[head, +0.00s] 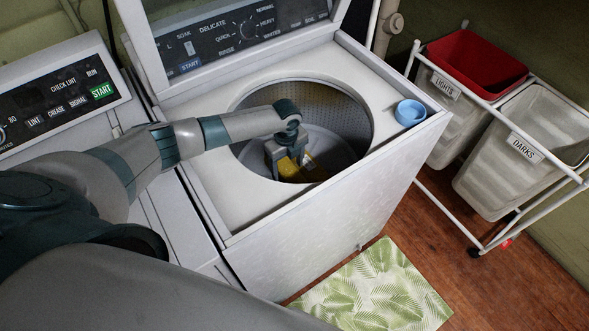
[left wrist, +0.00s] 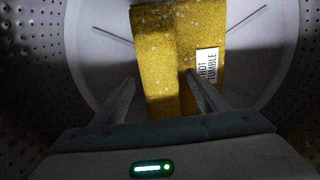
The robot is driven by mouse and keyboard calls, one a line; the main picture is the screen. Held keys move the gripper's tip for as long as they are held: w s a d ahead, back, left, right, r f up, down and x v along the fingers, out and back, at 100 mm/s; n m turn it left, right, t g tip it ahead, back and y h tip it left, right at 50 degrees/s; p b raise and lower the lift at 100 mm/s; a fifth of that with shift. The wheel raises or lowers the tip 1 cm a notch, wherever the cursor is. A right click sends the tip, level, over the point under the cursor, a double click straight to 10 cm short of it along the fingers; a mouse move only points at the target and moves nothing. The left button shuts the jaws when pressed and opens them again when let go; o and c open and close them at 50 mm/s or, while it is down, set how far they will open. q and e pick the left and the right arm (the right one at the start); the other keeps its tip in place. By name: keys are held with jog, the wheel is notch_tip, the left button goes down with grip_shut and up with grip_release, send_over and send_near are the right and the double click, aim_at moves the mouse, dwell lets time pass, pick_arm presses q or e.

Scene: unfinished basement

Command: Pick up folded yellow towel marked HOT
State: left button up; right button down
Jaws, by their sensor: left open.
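The folded yellow towel (left wrist: 158,60) lies at the bottom of the washer drum, with a white tag reading HOT TUMBLE (left wrist: 207,64) on its right side. In the head view only a strip of the towel (head: 312,170) shows, partly hidden by my gripper and the drum opening's rim. My left gripper (head: 289,171) reaches down inside the drum above the towel. In the left wrist view its two fingers (left wrist: 155,85) are apart, with the near part of the towel showing between them. I cannot tell whether they touch it. My right gripper is not in view.
The white washer (head: 320,225) has its lid up, and the round drum opening (head: 362,120) surrounds my left forearm's end. A blue cup (head: 409,112) stands on its right top corner. A laundry cart with LIGHTS (head: 440,135) and DARKS (head: 500,175) bins stands right. A leaf-patterned mat (head: 375,290) lies in front.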

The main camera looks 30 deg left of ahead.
pick_arm(q)
jog(key=shift+f, duration=0.65)
jog(key=c, duration=1.3)
jog(key=shift+o, duration=0.2)
jog(key=shift+r, duration=0.1)
jog(key=shift+r, duration=0.5)
notch_tip(320, 180, up, 8)
jog(key=shift+w+f+b, duration=0.1)
jog(key=shift+f+b, duration=0.15)
jog(key=shift+b, duration=0.55)
jog(key=shift+r, duration=0.75)
